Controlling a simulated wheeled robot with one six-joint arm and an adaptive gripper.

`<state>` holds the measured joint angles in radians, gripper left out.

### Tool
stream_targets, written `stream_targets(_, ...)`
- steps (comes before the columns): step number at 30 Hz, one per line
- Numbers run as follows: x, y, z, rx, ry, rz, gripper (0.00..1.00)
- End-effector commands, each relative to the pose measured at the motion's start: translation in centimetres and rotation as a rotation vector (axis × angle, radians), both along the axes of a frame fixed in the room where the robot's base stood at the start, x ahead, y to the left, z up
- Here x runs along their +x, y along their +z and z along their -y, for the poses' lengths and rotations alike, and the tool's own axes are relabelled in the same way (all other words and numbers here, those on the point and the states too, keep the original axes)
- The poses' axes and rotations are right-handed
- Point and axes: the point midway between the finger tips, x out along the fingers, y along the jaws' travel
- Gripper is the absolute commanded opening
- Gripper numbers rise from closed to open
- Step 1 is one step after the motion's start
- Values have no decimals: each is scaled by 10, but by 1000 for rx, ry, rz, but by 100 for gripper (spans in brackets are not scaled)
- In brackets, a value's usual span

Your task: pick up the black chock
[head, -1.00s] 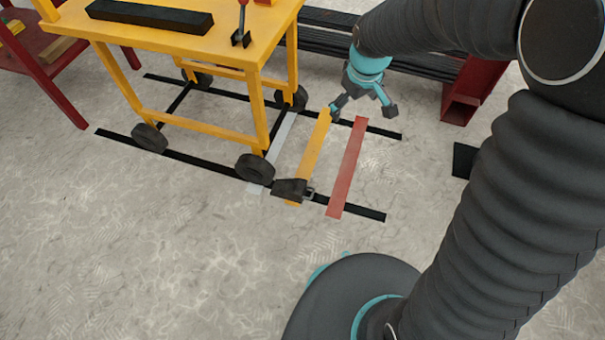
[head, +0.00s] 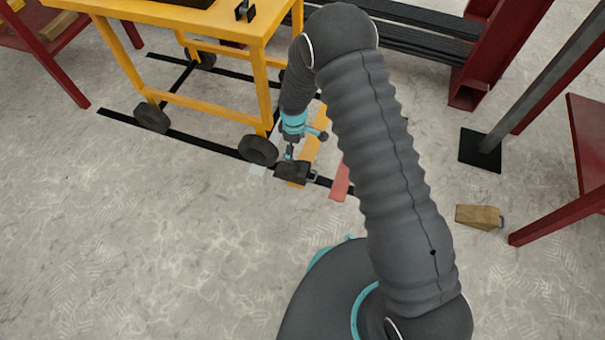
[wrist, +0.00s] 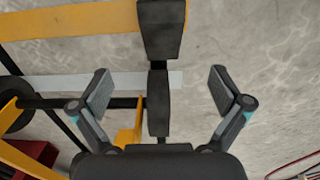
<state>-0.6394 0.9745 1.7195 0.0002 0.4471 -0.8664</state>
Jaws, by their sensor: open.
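The black chock (head: 294,170) lies on the floor on the near black rail strip, at the near end of the yellow strip. It has a small metal handle on its right side. In the wrist view the black chock (wrist: 161,28) shows at top centre, over the yellow strip. My gripper (head: 305,144) is open and empty, just above and behind the chock in the head view. In the wrist view its fingers (wrist: 160,91) are spread wide on either side of the rail, lower in the picture than the chock. I see no contact.
The yellow cart (head: 200,20) stands close on the left, its near wheel (head: 258,151) just left of the chock. A wooden chock (head: 478,216) lies at right near a red frame (head: 590,150). Open floor (head: 150,240) spreads at front left.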

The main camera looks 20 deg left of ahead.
Motion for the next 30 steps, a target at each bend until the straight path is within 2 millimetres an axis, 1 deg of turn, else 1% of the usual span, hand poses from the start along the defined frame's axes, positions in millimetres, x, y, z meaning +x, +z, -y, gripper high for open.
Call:
stream_targets(9, -1, -56, 1, -2, 1, -3, 100)
stream_targets(12, -1, -70, 1, -2, 1, -2, 100)
stream_targets(15, -1, -79, 0, -1, 0, -1, 100)
stream_targets(20, -1, -86, 0, -1, 1, -1, 100)
stream_targets(23, -4, -98, 1, -2, 1, -2, 100)
stream_targets(27, -6, -119, 2, -2, 1, -2, 100)
stream_targets(30, -6, -129, 1, -1, 0, -1, 100)
